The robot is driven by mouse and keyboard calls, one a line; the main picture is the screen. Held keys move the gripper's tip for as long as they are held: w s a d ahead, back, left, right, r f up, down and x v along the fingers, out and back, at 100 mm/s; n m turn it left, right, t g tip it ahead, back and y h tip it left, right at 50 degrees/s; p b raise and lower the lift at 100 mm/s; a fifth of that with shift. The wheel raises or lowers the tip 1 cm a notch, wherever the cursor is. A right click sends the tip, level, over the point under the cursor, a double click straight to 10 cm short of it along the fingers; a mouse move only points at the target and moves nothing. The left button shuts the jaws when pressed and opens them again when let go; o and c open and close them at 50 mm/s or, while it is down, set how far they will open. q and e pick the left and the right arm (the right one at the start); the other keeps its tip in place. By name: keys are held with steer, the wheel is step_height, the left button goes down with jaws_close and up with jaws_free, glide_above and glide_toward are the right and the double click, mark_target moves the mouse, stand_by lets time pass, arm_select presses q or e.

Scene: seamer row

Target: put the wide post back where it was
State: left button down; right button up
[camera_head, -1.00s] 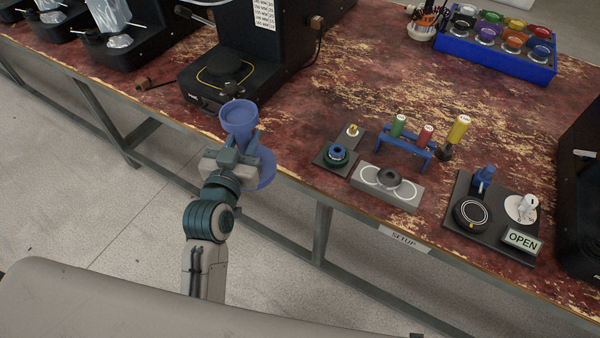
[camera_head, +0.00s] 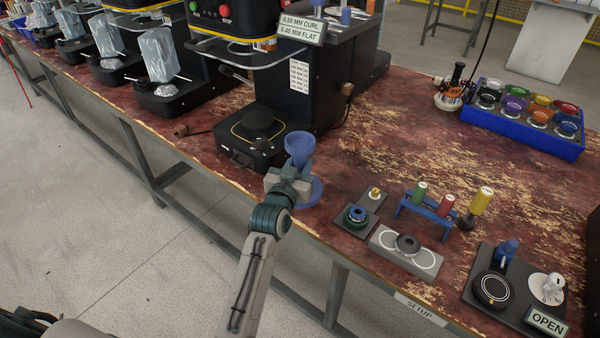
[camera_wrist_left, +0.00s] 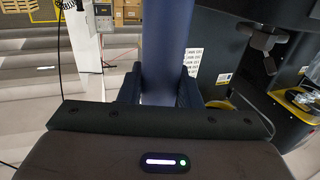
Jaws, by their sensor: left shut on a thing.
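The wide post is blue, with a flared cup on top (camera_head: 299,144) and a broad round foot (camera_head: 316,191). My left gripper (camera_head: 299,172) is shut on its narrow middle and holds it upright. I cannot tell whether the foot touches the table. In the left wrist view the post's blue shaft (camera_wrist_left: 164,50) stands between the fingers; its ends are out of that view. My right gripper is not in view.
To the right are a dark plate with a green-blue ring (camera_head: 356,215), a grey block with white circles (camera_head: 382,238) and a blue rack (camera_head: 428,217) of coloured plugs. A blue tray (camera_head: 520,140) is at the back right. Bare tabletop (camera_head: 345,165) lies behind the post.

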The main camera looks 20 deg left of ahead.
arm_select(q)
steer(key=shift+f, duration=1.7)
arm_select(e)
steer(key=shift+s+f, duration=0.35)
arm_select(q)
steer(key=shift+f, duration=0.1)
steer(key=c, duration=1)
jaws_free()
steer(key=shift+c, duration=0.2)
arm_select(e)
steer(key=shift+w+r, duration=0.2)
